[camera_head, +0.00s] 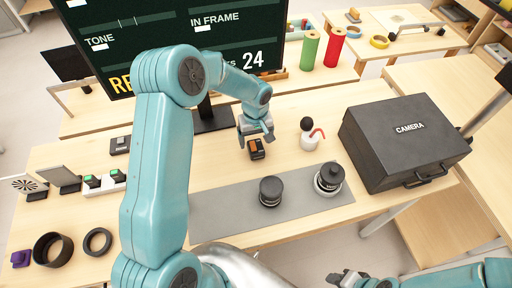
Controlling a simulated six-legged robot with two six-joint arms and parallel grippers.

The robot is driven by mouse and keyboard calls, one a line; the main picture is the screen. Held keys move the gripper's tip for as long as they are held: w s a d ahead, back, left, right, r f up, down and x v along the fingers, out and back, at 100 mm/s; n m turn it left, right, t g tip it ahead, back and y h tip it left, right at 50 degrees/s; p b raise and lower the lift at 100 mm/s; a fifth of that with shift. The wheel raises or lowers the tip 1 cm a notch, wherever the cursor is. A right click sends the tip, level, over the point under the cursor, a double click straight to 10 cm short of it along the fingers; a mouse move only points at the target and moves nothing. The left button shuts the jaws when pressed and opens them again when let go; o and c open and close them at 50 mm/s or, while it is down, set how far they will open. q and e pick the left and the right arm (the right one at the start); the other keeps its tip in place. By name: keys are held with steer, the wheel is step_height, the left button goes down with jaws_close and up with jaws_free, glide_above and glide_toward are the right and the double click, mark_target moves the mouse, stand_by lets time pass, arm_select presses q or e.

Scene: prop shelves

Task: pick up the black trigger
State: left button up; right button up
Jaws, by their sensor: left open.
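My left gripper (256,135) is open above the wooden table, pointing down. A small black block with orange patches (256,150) lies right at its fingertips; I cannot tell whether they touch it. Another small black box with a pale label (120,145) lies at the left of the table, well away from the gripper. I cannot tell for sure which of the two is the black trigger. My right gripper (347,278) shows only partly at the bottom edge, far from both; its jaws are unclear.
A grey mat (225,213) holds two black lenses (271,191) (329,179). A black camera case (403,143) stands at right. A monitor (190,35) stands behind. Black rings (53,250) lie front left.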

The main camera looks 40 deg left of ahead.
mark_target(256, 145)
arm_select(q)
step_height(256, 145, down, 4)
steer(key=shift+s+d+r+p, duration=0.1)
steer(key=shift+s+p, duration=0.05)
steer(key=shift+p, duration=0.5)
steer(key=shift+f, duration=0.3)
steer(key=c, duration=1.1)
